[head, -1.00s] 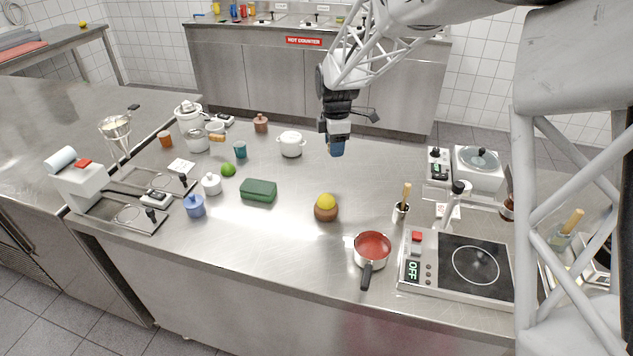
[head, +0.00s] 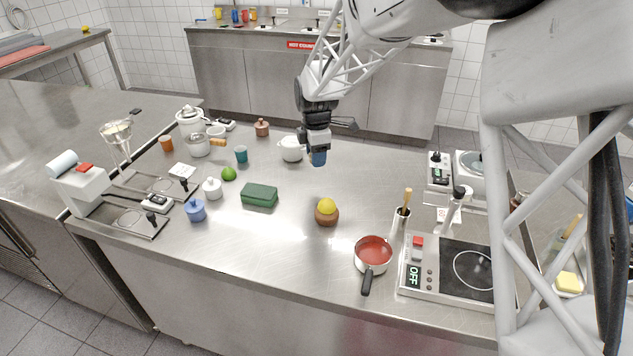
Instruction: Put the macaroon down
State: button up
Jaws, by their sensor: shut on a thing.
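My gripper (head: 317,150) hangs above the far middle of the steel counter (head: 300,240), pointing down, in front of the white lidded pot. It is shut on a small blue thing (head: 317,158), which I take to be the macaroon. The details of the blue thing are too small to make out. No other macaroon shows on the counter.
The white pot (head: 291,149) stands just behind and left of my gripper. A green sponge-like block (head: 259,196), a brown pot with a yellow ball (head: 326,212) and a red-lined saucepan (head: 373,252) are nearer. Clear counter lies between the block and brown pot.

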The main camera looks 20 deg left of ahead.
send_over(316, 186)
jog(key=shift+f, duration=2.45)
jog(key=shift+f, duration=1.85)
jog(key=shift+f, duration=0.15)
jog(key=o, duration=0.9)
notch_tip(316, 186, up, 12)
jog(key=shift+r, duration=0.15)
